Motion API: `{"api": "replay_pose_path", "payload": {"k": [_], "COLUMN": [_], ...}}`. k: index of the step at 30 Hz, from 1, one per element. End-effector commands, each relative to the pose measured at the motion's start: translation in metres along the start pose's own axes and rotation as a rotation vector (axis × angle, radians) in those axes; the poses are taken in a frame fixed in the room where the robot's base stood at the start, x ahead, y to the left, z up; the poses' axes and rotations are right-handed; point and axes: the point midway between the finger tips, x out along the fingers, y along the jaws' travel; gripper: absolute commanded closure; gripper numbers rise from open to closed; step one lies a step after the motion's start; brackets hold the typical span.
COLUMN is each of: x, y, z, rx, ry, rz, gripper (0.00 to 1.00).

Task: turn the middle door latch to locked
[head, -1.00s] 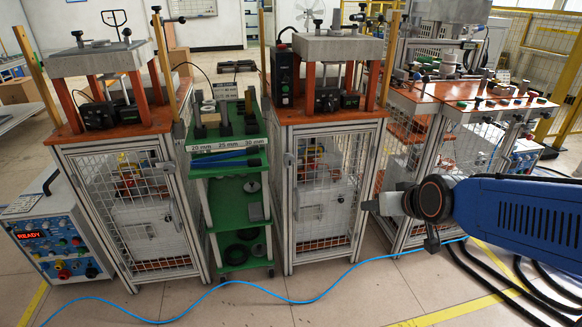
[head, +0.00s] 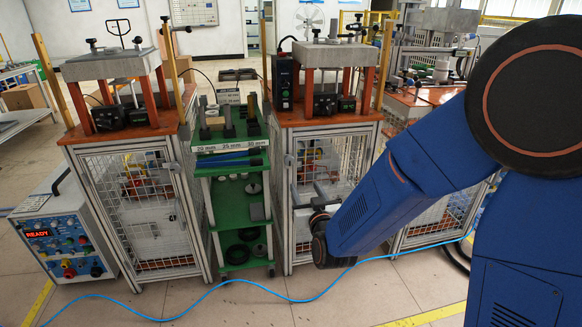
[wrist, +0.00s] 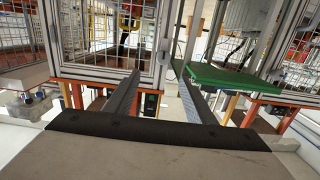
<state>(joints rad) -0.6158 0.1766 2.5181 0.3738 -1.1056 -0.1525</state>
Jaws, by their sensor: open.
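The middle cabinet's mesh door (head: 342,160) is closed or nearly so, under an orange top. Its latch (head: 289,160) is a small grey piece at the door's left edge, on the silver post; its exact angle is too small to tell. My gripper (head: 308,193) is in front of the lower left of this door, below the latch and apart from it. In the wrist view my gripper (wrist: 160,77) shows two dark fingers spread apart with nothing between them. A silver cabinet post (wrist: 165,40) stands beyond the fingertips there.
A green shelf rack (head: 230,190) with tools stands left of the middle cabinet. A left cabinet (head: 130,205) and a control box reading READY (head: 62,238) stand further left. A blue hose (head: 240,284) lies on the floor. My arm hides part of the right cabinet.

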Motion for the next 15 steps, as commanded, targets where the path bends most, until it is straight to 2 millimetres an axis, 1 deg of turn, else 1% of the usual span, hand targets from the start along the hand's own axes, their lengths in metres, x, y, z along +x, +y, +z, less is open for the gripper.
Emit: {"api": "replay_pose_path", "payload": {"k": [1, 3, 8, 11, 15], "x": [0.001, 0.002, 0.007, 0.017, 0.040], "y": [-0.005, -0.008, -0.010, -0.009, -0.009], "z": [0.003, 0.003, 0.003, 0.002, 0.002], "rx": [-0.006, -0.010, -0.013, -0.013, -0.013], "ry": [0.013, 0.032, 0.046, 0.046, 0.046], "rz": [-0.001, 0.001, 0.003, 0.004, 0.005], "gripper": [0.50, 0.50, 0.50, 0.50, 0.50]}}
